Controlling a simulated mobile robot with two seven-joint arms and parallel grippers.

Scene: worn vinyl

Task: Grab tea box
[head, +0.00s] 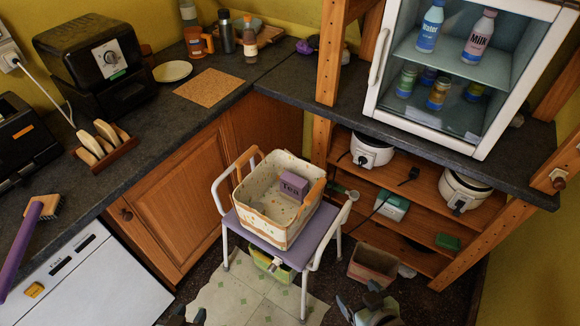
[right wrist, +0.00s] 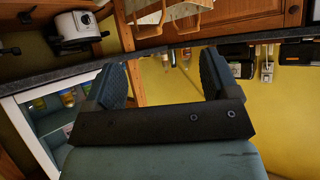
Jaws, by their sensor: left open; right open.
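The tea box (head: 293,187) is a small purple box marked "Tea". It stands inside a cream basket (head: 287,238) with orange-brown handles, and the basket's front wall hides part of the inside. The basket sits on a purple-seated stool (head: 245,228) with white metal legs. My left gripper (head: 186,318) just shows at the bottom edge, open and empty, to the left of and nearer than the stool. My right gripper (head: 361,301) is low at the bottom right of the stool, apart from the box. In the right wrist view my right gripper (right wrist: 163,75) is open with nothing between its fingers.
A dark counter (head: 160,120) runs behind and left, over wooden cabinets. A glass-door fridge (head: 470,60) with bottles stands at the right, above wooden shelves with white cookers (head: 371,150). A pinkish bin (head: 373,265) stands on the floor right of the stool.

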